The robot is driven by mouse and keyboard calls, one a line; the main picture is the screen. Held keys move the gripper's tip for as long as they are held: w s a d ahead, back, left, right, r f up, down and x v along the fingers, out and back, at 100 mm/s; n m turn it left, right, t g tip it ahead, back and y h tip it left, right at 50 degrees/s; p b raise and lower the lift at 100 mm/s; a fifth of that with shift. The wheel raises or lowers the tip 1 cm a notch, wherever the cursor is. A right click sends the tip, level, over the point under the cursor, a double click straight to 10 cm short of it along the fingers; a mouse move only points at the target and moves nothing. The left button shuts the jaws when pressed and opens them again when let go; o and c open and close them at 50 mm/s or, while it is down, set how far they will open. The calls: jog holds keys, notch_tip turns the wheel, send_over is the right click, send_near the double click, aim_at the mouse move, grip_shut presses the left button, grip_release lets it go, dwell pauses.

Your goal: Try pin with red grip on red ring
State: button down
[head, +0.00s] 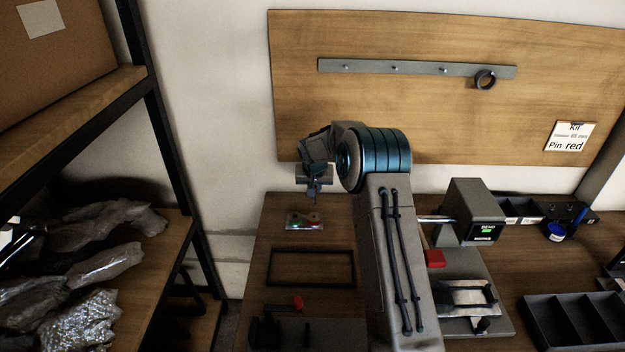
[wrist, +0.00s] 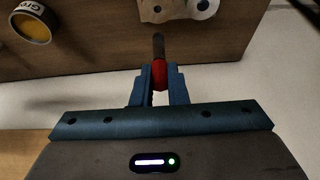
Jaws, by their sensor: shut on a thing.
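My gripper (head: 314,192) is above the back left of the workbench. In the wrist view my gripper (wrist: 158,88) is shut on the red grip of a pin (wrist: 159,75). The pin's dark shaft points away from the fingers, towards the top of the picture, and its tip appears free. In the head view the pin is too small to make out. A small grey block (head: 305,221) with reddish and green spots lies on the bench just below my gripper. I cannot tell whether a red ring is part of it. A dark ring (head: 485,80) hangs on the wall rail.
A dark rectangular frame (head: 312,268) lies nearer, before a holder with a red piece (head: 298,302). A grey device (head: 473,212) stands right of my arm. A round tin (wrist: 34,27) shows in the wrist view. A card (head: 569,137) reads "Pin red". Shelves stand left.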

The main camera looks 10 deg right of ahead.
aim_at(314, 200)
jog(key=shift+s+a+r, duration=0.1)
jog(key=shift+a, duration=0.05)
jog(key=shift+b, duration=0.45)
jog(key=shift+f+b, duration=1.95)
jog(key=shift+f, duration=0.6)
jog(key=shift+f+b, duration=0.5)
jog(key=shift+b, duration=0.25)
jog(key=shift+r, duration=0.1)
dwell(0.4)
jog(key=shift+r+p, duration=1.2)
jog(key=shift+r, duration=1.75)
